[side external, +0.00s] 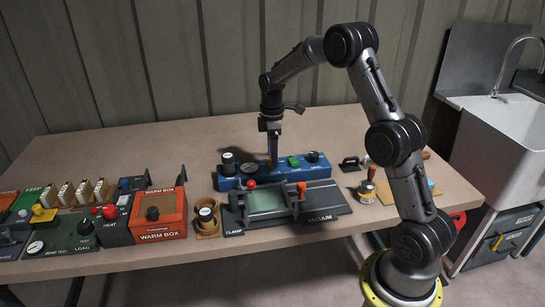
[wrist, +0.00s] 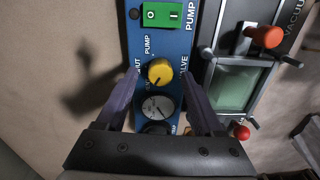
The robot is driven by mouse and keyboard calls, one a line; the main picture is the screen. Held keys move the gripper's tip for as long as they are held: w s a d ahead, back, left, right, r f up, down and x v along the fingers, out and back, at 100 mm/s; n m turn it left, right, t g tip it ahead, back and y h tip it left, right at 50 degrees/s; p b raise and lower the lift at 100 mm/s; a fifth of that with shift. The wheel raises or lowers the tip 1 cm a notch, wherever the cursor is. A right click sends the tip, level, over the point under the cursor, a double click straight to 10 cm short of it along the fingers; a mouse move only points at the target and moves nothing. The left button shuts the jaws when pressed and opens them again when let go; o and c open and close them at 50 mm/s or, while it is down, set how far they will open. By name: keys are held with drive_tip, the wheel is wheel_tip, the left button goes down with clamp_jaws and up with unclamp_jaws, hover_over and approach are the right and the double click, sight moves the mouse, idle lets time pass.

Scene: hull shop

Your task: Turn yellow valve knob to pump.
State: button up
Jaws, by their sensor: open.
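The yellow valve knob (wrist: 160,71) sits on the blue pump panel (wrist: 117,12) in the wrist view. The words PUMP, SHUT and VALVE are printed around it. A dark mark shows on the knob's lower left; its exact heading is hard to tell. My gripper (wrist: 160,76) is open, with one finger on each side of the knob; I cannot tell whether either touches it. In the side view my gripper (side external: 272,160) points straight down over the blue panel (side external: 228,184), and the knob is mostly hidden by the fingers.
A round gauge (wrist: 157,107) lies just below the knob, and a green switch (wrist: 162,14) above it. The vacuum clamp frame with a red knob (side external: 251,183) and orange knob (side external: 301,187) stands close in front. An orange warm box (side external: 160,213) is at left.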

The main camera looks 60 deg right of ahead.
drive_tip(key=shift+f, duration=0.7)
clamp_jaws()
